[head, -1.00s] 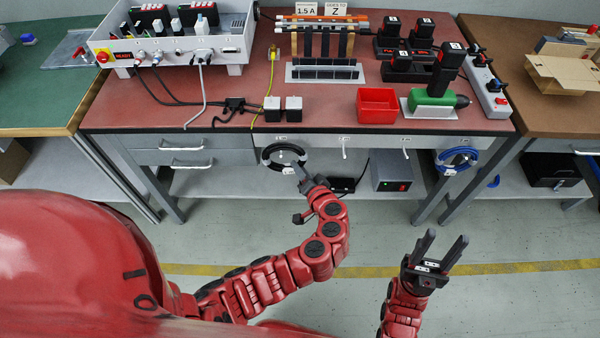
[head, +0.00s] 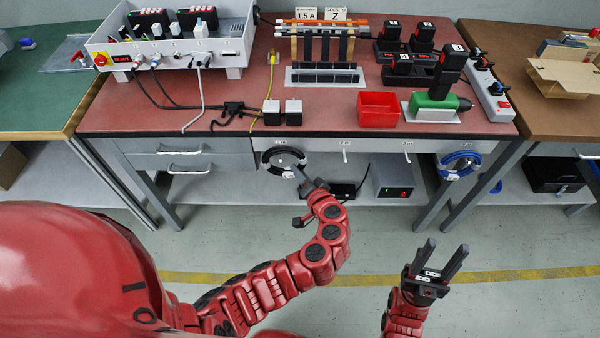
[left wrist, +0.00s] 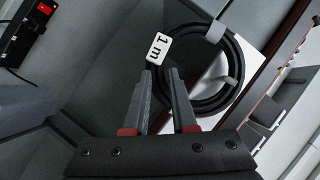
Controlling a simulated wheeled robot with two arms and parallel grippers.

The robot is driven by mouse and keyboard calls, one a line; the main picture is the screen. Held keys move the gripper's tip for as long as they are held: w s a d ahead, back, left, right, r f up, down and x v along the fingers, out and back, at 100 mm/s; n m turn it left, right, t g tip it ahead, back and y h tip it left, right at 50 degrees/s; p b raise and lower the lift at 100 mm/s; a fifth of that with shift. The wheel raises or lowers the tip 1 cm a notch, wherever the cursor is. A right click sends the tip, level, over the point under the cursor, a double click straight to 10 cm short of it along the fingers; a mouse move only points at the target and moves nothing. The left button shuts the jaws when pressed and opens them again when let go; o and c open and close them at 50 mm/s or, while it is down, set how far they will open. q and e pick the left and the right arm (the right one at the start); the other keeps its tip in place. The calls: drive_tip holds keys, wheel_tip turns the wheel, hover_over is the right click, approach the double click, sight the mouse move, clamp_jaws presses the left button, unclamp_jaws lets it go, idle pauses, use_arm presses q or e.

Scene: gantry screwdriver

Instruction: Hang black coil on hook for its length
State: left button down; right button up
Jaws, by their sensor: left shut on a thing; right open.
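The black coil (head: 265,163) is upright against the front of the red-topped bench, just under the leftmost small label. I cannot tell whether its loop is over the hook there. In the left wrist view the black coil (left wrist: 240,77) shows large, with a white "1 m" tag (left wrist: 158,49) on its near side. My left gripper (head: 302,175) is shut on the coil at its lower right in the head view; in the left wrist view its fingertips (left wrist: 160,73) are by the tag, exact contact unclear. My right gripper (head: 441,262) is open and empty, low in front of the bench.
Two bare hooks, a middle one (head: 345,153) and a right one (head: 407,155), are on the bench front. A blue coil (head: 458,164) hangs further right. A grey box (head: 393,178) stands on the lower shelf. Floor between bench and right gripper is clear.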

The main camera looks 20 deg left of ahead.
use_arm(q)
drive_tip(key=c, duration=0.6)
unclamp_jaws()
drive_tip(key=shift+c, duration=0.2)
drive_tip(key=shift+d, duration=0.1)
drive_tip(key=p+v, duration=0.1)
drive_tip(key=v, duration=1.6)
drive_tip(key=shift+s+p, duration=0.2)
drive_tip(key=shift+p, duration=0.1)
